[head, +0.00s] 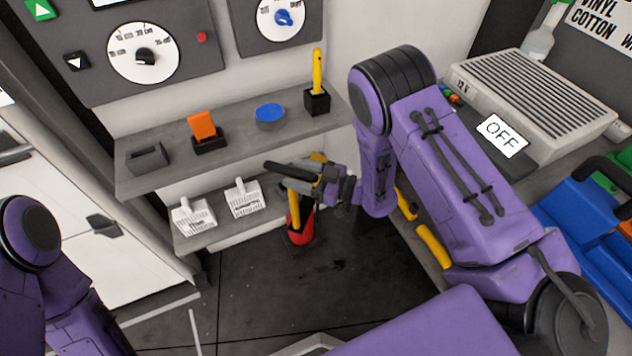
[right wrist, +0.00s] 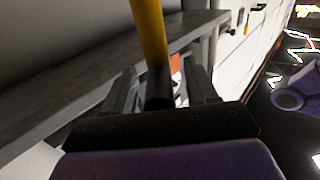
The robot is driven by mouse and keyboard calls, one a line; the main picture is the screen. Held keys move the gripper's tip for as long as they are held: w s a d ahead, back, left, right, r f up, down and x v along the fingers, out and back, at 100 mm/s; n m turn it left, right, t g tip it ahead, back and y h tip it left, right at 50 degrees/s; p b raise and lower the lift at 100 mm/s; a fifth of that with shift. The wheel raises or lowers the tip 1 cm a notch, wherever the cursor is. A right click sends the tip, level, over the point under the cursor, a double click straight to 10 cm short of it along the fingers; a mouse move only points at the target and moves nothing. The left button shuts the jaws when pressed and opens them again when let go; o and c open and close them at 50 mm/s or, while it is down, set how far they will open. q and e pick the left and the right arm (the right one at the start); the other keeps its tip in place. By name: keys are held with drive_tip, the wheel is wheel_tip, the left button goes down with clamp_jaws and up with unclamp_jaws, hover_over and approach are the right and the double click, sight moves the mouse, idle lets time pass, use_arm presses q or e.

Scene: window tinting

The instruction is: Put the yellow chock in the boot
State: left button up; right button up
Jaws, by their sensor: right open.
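A yellow bar (head: 294,212) stands upright in a red pot (head: 300,232) by the lower shelf; it is the yellow piece nearest my right gripper (head: 285,173). My right gripper is open, with its fingers reaching left. In the right wrist view a yellow bar (right wrist: 148,35) with a dark end shows between the open fingers (right wrist: 163,90); I cannot tell if they touch it. Another yellow piece (head: 317,70) stands in a black block (head: 317,103) on the upper shelf. I cannot tell which holder is the boot. My left gripper is out of view.
The upper shelf (head: 230,148) also holds a dark open holder (head: 148,160), an orange piece (head: 201,126) in a black base and a blue disc (head: 270,112). Yellow pieces (head: 433,246) lie at right. The dark floor is clear.

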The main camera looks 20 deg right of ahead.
clamp_jaws()
drive_tip(key=shift+d+r, duration=0.1)
idle(1.2)
